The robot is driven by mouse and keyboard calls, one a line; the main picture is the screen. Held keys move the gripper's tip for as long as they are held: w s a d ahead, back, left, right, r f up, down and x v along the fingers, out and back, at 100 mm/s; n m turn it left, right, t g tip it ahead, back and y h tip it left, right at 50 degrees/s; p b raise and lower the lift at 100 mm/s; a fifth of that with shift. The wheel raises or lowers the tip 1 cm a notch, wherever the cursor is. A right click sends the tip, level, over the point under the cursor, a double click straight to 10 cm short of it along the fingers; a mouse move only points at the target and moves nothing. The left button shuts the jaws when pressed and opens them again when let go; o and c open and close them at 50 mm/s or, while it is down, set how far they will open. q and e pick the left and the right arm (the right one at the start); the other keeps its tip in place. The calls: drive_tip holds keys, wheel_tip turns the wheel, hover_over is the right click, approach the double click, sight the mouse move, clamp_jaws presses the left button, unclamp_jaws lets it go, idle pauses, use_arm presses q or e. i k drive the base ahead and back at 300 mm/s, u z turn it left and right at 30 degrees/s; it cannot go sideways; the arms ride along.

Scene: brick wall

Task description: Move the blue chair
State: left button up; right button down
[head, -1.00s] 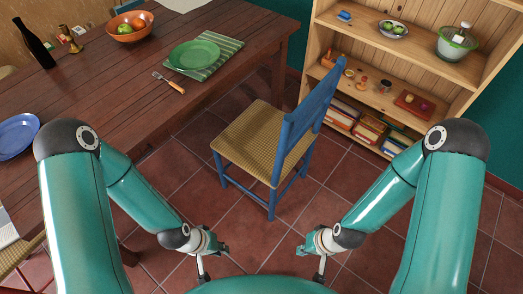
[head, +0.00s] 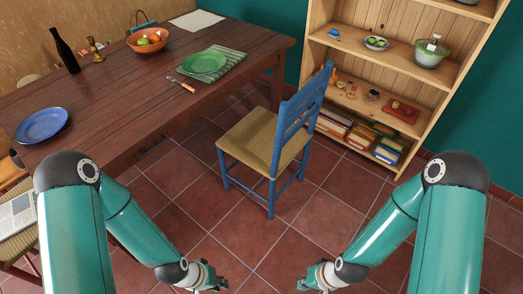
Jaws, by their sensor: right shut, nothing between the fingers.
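The blue chair (head: 262,140) has a blue wooden frame and a tan woven seat. It stands upright on the tiled floor at the middle of the head view, beside the table, with its backrest toward the shelf. My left gripper (head: 222,284) is low in the view, in front of the chair and apart from it; its fingers are too small to tell open or shut. My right gripper (head: 303,281) is low and to the right of it, also apart from the chair, shut and empty.
A dark wooden table (head: 130,90) fills the left, bearing a blue plate (head: 42,124), bottle (head: 66,52), fruit bowl (head: 148,41) and green plate (head: 204,62). A wooden bookshelf (head: 392,100) stands behind the chair at right. Tiled floor (head: 310,205) in front of the chair is clear.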

sight(266, 142)
drive_tip(key=z, duration=0.2)
drive_tip(key=i, duration=1.1)
drive_tip(key=u, duration=2.95)
drive_tip(key=k, duration=1.65)
